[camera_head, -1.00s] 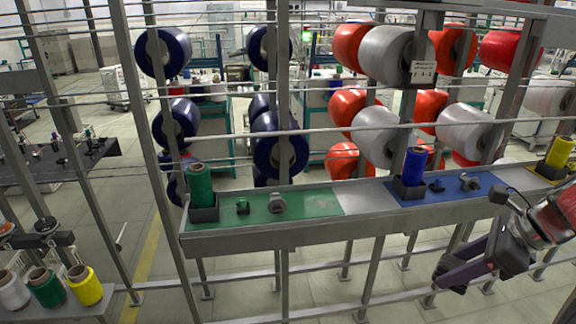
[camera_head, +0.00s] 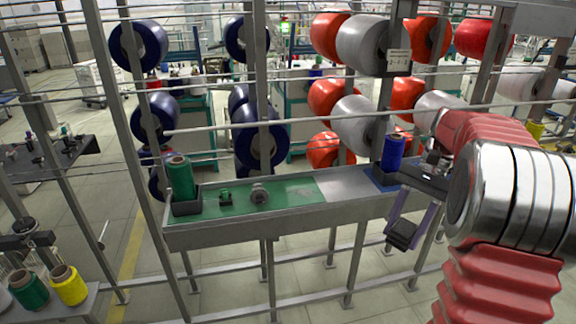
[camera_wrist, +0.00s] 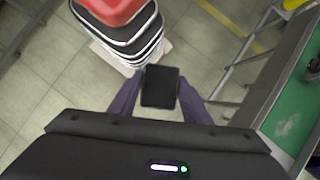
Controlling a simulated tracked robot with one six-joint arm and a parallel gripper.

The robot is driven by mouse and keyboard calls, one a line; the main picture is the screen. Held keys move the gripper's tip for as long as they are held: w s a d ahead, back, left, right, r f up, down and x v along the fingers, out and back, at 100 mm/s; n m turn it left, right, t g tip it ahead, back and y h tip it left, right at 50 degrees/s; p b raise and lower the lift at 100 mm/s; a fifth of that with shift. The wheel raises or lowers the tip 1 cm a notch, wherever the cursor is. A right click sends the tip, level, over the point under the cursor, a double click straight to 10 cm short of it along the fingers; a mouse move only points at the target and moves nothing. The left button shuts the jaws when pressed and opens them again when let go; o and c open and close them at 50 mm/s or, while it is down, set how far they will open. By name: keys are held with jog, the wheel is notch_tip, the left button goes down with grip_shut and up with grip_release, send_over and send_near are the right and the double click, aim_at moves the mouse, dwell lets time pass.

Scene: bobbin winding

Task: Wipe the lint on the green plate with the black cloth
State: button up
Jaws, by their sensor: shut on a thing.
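The green plate (camera_head: 234,206) lies on the left part of the long metal shelf, and its edge shows at the right of the wrist view (camera_wrist: 295,95). A faint pale patch, perhaps the lint (camera_head: 303,190), shows near the plate's right end. My gripper (camera_head: 402,237) is shut on the black cloth (camera_wrist: 160,87), a dark folded block between the fingertips. It hangs in the air in front of the shelf, below the blue plate and to the right of the green plate, touching neither.
A green spool (camera_head: 180,180) in a black holder and two small fittings (camera_head: 259,193) stand on the green plate. A blue spool (camera_head: 392,152) stands on the blue plate. Thin horizontal rails and metal posts (camera_head: 262,100) cross above and behind the shelf.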

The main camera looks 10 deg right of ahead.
jog(key=w+a+f+n+g+h, duration=0.1)
jog(key=w+a+f+n, duration=0.3)
jog(key=a, duration=0.3)
jog(key=w+a+f+n+g+h, duration=0.1)
jog(key=w+a+f+n+h, duration=0.1)
jog(key=w+a+f+n, duration=0.2)
jog(key=w+a+f+n+g+h, duration=0.1)
jog(key=w+a+f, duration=0.4)
jog(key=a, duration=0.6)
notch_tip(320, 180, down, 3)
jog(key=n+h, duration=0.1)
jog(key=n, duration=0.1)
jog(key=shift+r+n, duration=0.15)
jog(key=shift+n, duration=0.25)
jog(key=shift+w+a, duration=0.1)
